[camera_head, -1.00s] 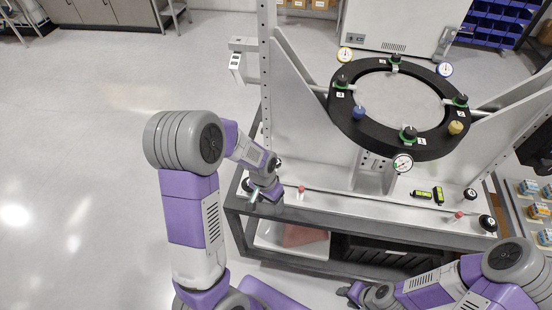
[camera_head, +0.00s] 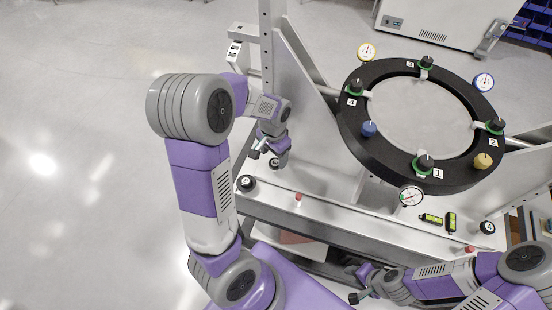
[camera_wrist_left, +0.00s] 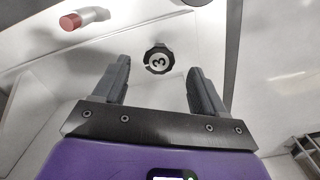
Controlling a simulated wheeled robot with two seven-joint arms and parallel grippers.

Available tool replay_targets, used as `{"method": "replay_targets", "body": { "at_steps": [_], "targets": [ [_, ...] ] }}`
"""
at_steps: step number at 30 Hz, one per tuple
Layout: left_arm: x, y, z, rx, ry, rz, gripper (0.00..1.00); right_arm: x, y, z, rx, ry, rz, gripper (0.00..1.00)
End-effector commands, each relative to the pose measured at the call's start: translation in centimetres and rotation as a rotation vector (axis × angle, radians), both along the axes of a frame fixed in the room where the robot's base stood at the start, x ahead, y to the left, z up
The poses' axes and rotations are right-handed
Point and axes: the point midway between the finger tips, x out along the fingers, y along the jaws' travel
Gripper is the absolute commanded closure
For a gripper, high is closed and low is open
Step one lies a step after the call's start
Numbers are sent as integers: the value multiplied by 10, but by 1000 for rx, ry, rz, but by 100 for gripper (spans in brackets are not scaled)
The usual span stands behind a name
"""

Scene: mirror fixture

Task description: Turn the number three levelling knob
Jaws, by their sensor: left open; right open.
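A black knob marked 3 (camera_wrist_left: 158,60) sits on a pale surface in the left wrist view, ahead of and between the spread fingers of my left gripper (camera_wrist_left: 158,90), apart from them. In the head view my left gripper (camera_head: 262,154) is open at the fixture's left end. A black knob (camera_head: 275,163) shows beside it and another black knob (camera_head: 246,183) at the front left corner; their numbers are too small to read. My right gripper (camera_head: 354,284) is open and empty in front of the fixture.
A black ring (camera_head: 358,135) with numbered knobs and dial gauges stands above the base. A red-tipped peg (camera_head: 298,198), green levels (camera_head: 431,219) and another black knob (camera_head: 487,228) are on the base. A perforated upright (camera_head: 266,50) rises behind my left gripper.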

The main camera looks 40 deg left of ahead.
Motion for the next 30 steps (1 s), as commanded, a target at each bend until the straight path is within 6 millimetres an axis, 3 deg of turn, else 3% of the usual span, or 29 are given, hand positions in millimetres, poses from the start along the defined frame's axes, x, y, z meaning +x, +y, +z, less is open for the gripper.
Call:
{"method": "replay_targets", "body": {
  "at_steps": [3, 7, 18, 28, 30],
  "targets": [
    [0, 0, -21, 0, 2, -1, 29, 0, 0, -6, 0, 0, 0, 57],
    [0, 0, -34, -1, 1, -1, 29, 0, 0, -8, 0, -1, 0, 57],
    [0, 0, -38, 0, -2, -1, 30, 1, 0, -8, 0, -1, 0, 57],
    [0, 0, -38, 0, -1, -1, 81, 1, 0, -8, 0, -1, 0, 57],
    [0, 0, -38, 0, -1, -2, 85, 1, 0, -8, 0, -1, 0, 57]
  ]
}}
